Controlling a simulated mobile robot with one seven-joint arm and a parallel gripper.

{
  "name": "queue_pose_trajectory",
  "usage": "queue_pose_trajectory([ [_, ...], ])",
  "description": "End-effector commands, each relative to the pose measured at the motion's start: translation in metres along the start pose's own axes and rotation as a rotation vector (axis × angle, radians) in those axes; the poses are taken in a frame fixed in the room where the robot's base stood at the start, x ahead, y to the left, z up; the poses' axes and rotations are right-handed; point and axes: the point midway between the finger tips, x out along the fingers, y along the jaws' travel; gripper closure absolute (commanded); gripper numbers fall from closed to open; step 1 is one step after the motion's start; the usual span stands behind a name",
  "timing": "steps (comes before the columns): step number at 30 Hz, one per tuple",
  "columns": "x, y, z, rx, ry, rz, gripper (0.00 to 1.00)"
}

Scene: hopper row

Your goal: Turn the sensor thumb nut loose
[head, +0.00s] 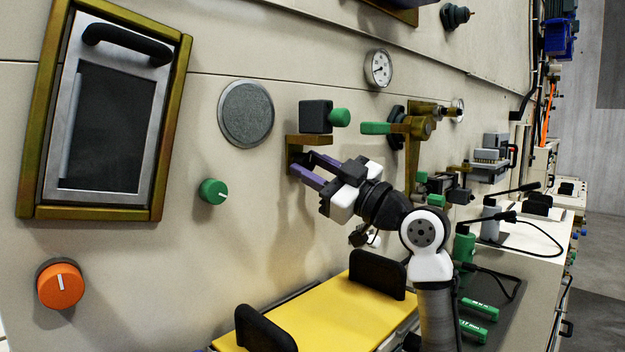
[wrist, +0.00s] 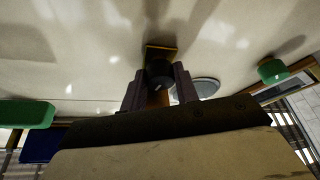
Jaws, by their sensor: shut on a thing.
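The sensor, a dark box (head: 315,116) with a green knob on its right side, sits on a brass bracket (head: 308,141) on the cream panel. My gripper (head: 301,166) is just under the bracket, its purple fingers pointing at the panel. In the wrist view, a dark round thumb nut (wrist: 160,71) with a light mark sits between the two fingers, below the brass plate (wrist: 160,49). The fingers are shut on the nut's sides. In the head view the nut is mostly hidden by the fingers and shadow.
A green knob (head: 213,191) and a round grey disc (head: 246,114) are on the panel to the left. A green-handled brass valve (head: 422,127) stands out close on the right. A yellow tray (head: 325,318) with black handles lies below.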

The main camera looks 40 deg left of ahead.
Motion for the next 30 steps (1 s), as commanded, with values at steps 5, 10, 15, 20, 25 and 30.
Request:
queue_pose_trajectory([
  [5, -0.0005, 0.0007, 0.001, -0.102, 0.0, -0.043, 0.93],
  [10, 0.0001, 0.0012, 0.0004, -0.175, 0.0, -0.074, 0.93],
  [15, 0.0, 0.0017, 0.0001, -0.215, 0.0, -0.09, 0.93],
  [20, 0.0, 0.0018, 0.0002, -0.228, -0.001, -0.096, 0.93],
  [25, 0.0, 0.0018, 0.0002, -0.229, -0.001, -0.096, 0.93],
  [30, 0.0, 0.0018, 0.0002, -0.229, -0.002, -0.096, 0.66],
])
